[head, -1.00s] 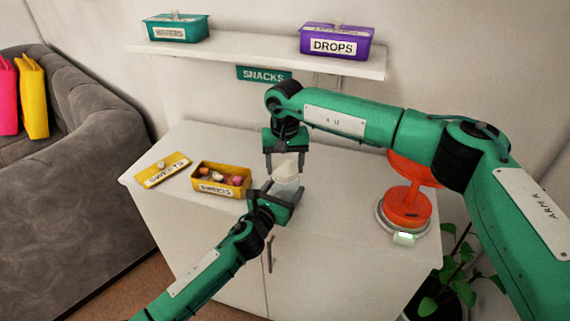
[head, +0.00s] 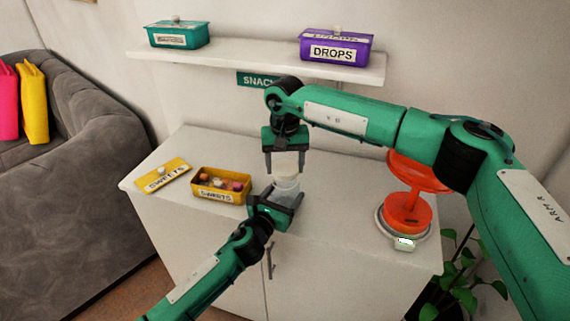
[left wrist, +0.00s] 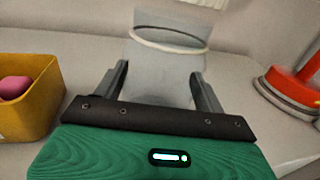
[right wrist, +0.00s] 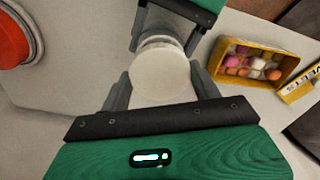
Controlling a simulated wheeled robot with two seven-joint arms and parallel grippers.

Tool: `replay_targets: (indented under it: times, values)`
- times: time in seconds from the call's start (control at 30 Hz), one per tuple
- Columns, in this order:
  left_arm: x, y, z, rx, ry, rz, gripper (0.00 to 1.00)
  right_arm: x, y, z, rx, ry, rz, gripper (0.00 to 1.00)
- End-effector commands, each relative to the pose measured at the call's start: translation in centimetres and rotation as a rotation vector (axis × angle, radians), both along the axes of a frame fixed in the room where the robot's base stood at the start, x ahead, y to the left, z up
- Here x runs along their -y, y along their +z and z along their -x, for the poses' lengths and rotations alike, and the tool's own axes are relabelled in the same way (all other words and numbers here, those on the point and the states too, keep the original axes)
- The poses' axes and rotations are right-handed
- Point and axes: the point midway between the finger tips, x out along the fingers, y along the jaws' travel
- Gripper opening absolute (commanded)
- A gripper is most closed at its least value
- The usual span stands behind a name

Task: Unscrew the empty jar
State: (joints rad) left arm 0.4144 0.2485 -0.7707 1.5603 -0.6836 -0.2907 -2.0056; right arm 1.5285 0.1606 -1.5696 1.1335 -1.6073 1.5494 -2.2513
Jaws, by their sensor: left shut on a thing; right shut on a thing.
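The empty jar (head: 286,186) is a clear, upright vessel standing in the air above the cabinet top. My left gripper (head: 282,197) is shut on its body from the front; in the left wrist view the jar (left wrist: 160,75) fills the space between the fingers. The white lid (head: 286,165) is on top, between the fingers of my right gripper (head: 285,170), which points down and is shut on it. The lid's round pale face (right wrist: 160,77) shows in the right wrist view. I cannot tell whether the lid is still seated on the neck.
An open yellow sweets box (head: 222,194) stands left of the jar, with its lid (head: 163,175) beside it. A red-orange dispenser or scale (head: 405,215) stands at right. The shelf (head: 260,61) above holds a teal box (head: 178,35) and a purple box (head: 335,46).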

Motion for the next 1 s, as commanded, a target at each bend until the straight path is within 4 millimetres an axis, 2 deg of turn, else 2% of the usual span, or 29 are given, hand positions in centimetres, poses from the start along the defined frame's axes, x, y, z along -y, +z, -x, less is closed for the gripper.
replay_targets:
  times: [0.37,0.57,0.6,0.7,0.73,1.0]
  values:
    - [0.0,-0.1,0.0,-0.001,0.0,0.0,0.08,0.0,3.8,0.0,0.002,0.0,-0.001,0.36]
    - [0.0,-0.1,0.0,-0.001,0.0,0.0,0.08,0.0,4.0,0.0,0.0,0.0,-0.001,0.36]
    - [0.0,-0.1,0.0,-0.001,0.0,0.0,0.73,0.0,4.0,0.0,0.001,0.0,-0.001,0.36]
    - [0.0,-0.1,0.0,-0.001,0.0,0.0,0.93,0.0,4.0,0.0,0.0,0.0,-0.001,0.36]
    - [0.0,-0.1,0.0,-0.001,0.0,0.0,0.97,0.0,4.0,0.0,0.0,0.0,-0.001,0.36]
    - [0.0,0.0,0.0,0.0,0.0,0.0,0.97,0.0,4.0,0.0,0.0,0.0,0.0,0.36]
